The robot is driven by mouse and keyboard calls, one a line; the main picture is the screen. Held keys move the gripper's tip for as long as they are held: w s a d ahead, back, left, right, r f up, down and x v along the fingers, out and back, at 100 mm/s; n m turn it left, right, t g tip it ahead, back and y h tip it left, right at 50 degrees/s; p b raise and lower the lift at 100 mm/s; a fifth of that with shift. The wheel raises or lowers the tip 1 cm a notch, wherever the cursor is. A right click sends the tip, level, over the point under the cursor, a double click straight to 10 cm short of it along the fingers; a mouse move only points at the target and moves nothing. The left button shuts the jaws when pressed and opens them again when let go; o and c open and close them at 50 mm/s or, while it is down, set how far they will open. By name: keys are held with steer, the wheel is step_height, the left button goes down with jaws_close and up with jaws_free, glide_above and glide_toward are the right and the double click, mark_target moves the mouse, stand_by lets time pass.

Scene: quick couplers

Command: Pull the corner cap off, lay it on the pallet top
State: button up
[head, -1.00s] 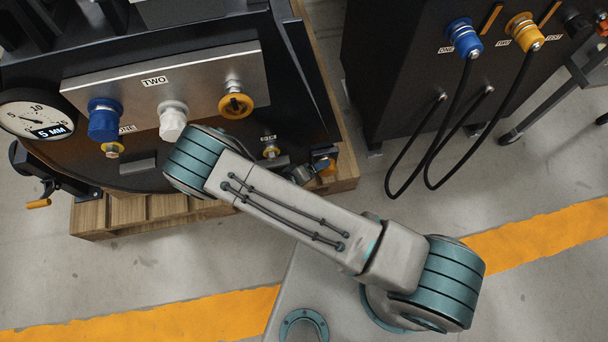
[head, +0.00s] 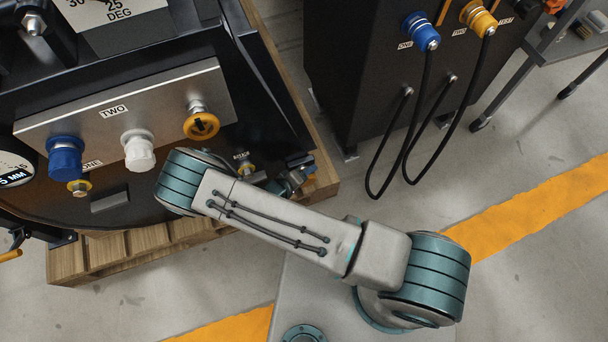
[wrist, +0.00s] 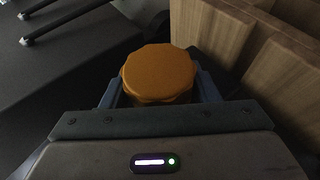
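In the wrist view an orange, many-sided cap (wrist: 158,73) sits between the two blue fingers of my gripper (wrist: 158,88). The fingers lie close along its left and right sides. Whether they press on it is not clear. The cap covers what is behind it, so I cannot tell whether it is seated on a fitting. In the head view my gripper (head: 298,172) is small and partly hidden, low at the dark machine's right front corner. The wooden pallet (head: 165,232) lies under the machine, with bare boards along its front and right edge.
A dark cabinet (head: 350,60) with looped black hoses (head: 425,110) stands at the upper right. Pallet boards (wrist: 225,35) rise close to the right of the cap.

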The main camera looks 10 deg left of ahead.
steer(key=shift+o, duration=0.6)
steer(key=shift+c, duration=1.2)
steer(key=shift+s+d+p, duration=0.35)
steer(key=shift+s+d, duration=0.2)
steer(key=shift+s, duration=0.35)
steer(key=shift+s+d+p, duration=0.35)
steer(key=shift+s+d, duration=0.2)
steer(key=shift+s, duration=0.3)
steer(key=shift+s+d+p, duration=0.4)
steer(key=shift+s+d, duration=0.15)
steer(key=shift+s, duration=0.3)
steer(key=shift+s+d+p, duration=0.4)
steer(key=shift+s+d, duration=0.1)
steer(key=shift+s, duration=0.35)
